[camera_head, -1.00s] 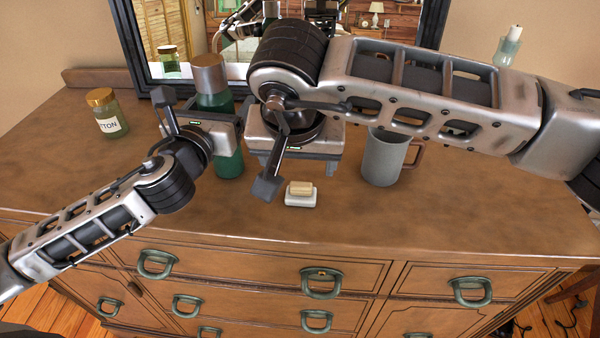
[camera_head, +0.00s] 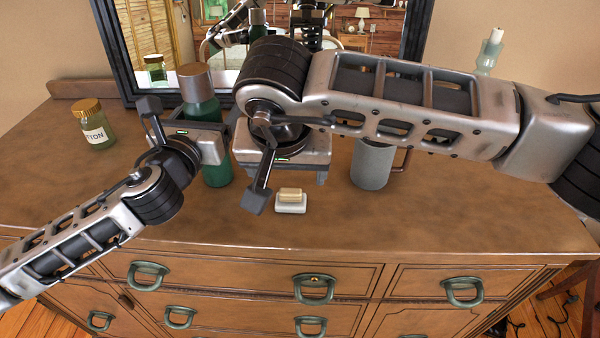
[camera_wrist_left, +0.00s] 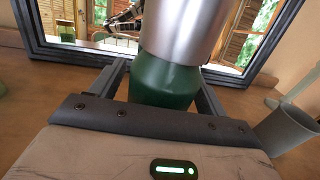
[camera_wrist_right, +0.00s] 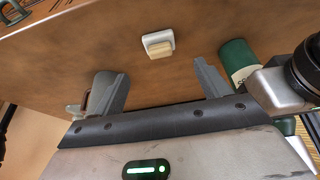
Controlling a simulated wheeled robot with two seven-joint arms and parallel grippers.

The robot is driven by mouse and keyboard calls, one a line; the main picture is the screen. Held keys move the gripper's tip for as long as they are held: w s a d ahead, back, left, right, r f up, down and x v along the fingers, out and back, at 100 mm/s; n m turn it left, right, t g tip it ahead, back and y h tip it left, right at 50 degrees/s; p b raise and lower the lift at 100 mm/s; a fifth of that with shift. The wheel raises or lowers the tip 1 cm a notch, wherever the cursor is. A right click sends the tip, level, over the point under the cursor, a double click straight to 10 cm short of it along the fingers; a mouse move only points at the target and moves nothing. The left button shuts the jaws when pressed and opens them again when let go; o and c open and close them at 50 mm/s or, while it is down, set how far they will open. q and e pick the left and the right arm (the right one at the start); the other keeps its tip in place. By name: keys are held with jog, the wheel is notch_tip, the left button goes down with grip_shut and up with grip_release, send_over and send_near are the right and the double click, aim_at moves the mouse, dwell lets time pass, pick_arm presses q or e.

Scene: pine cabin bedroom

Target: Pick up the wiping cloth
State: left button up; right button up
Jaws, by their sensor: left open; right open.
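I cannot make out a wiping cloth in any view. A small tan block on a white base (camera_head: 291,201), looking like soap on a dish, sits on the dresser top, and it also shows in the right wrist view (camera_wrist_right: 157,44). My right gripper (camera_head: 287,170) is open and empty above the dresser, just behind the block in the head view. My left gripper (camera_head: 213,148) is open by the green bottle with a silver cap (camera_head: 200,100). In the left wrist view the bottle (camera_wrist_left: 165,80) stands between the fingers, with no clear contact.
A grey mug (camera_head: 371,165) with a brown handle stands right of my right gripper. A cotton jar (camera_head: 94,125) stands at the left. A dark-framed mirror (camera_head: 112,50) rises behind. The dresser's front right top (camera_head: 460,225) is clear.

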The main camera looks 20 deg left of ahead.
aim_at(290, 191)
jog(key=x, duration=0.9)
jog(key=shift+w, duration=0.1)
jog(key=shift+r, duration=0.1)
jog(key=c, duration=1)
